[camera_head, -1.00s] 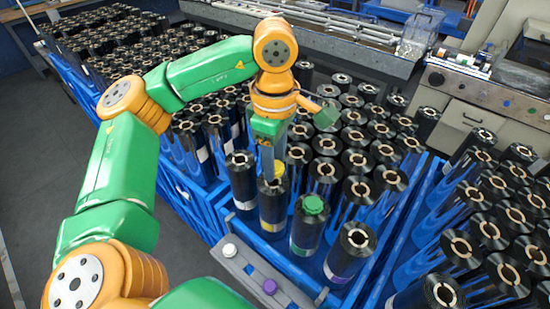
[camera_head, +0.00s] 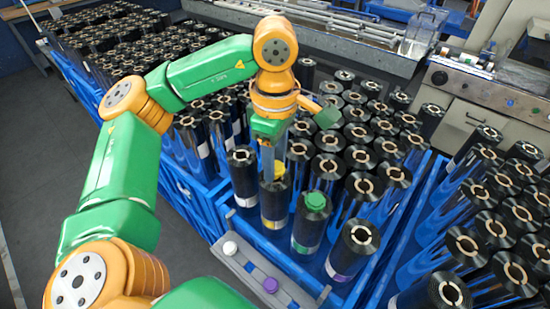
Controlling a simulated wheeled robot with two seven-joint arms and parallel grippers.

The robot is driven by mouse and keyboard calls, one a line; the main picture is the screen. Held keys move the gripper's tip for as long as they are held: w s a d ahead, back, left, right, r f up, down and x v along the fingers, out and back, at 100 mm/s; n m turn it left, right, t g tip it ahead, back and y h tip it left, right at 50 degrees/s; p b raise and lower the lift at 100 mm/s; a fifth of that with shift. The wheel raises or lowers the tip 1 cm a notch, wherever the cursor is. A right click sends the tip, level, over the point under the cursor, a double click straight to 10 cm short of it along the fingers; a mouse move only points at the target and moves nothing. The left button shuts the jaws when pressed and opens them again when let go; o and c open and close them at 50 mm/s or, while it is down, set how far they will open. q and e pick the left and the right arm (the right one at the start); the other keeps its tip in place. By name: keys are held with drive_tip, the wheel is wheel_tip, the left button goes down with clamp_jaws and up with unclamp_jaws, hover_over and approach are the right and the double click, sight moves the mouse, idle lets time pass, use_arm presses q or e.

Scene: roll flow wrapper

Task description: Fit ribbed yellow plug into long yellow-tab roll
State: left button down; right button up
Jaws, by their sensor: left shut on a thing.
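The long roll with the yellow tab (camera_head: 273,205) stands upright in the front row of the blue crate, a dark film roll with a yellow band on its side. My left gripper (camera_head: 271,172) points down over this roll's top end. It is shut on the yellow plug (camera_head: 280,169), which shows as a small yellow patch beside a finger. The finger hides much of the plug, so its ribs do not show. The plug is at the roll's upper end; I cannot tell whether it is above the bore or partly in it. My right gripper is not in view.
A neighbouring roll (camera_head: 309,225) carries a green plug (camera_head: 316,200). Several other dark rolls stand close around in the blue crate (camera_head: 219,212).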

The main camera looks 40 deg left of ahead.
use_arm(q)
drive_tip(key=shift+f+b, duration=0.65)
drive_tip(key=shift+f, duration=0.1)
drive_tip(key=shift+r, duration=0.1)
drive_tip(key=shift+r+p, duration=0.7)
drive_tip(key=shift+r, duration=0.1)
drive_tip(key=shift+f+b, duration=1.15)
drive_tip(key=shift+f, duration=0.05)
idle(0.6)
drive_tip(key=c, duration=0.7)
unclamp_jaws()
drive_tip(key=shift+r, duration=0.15)
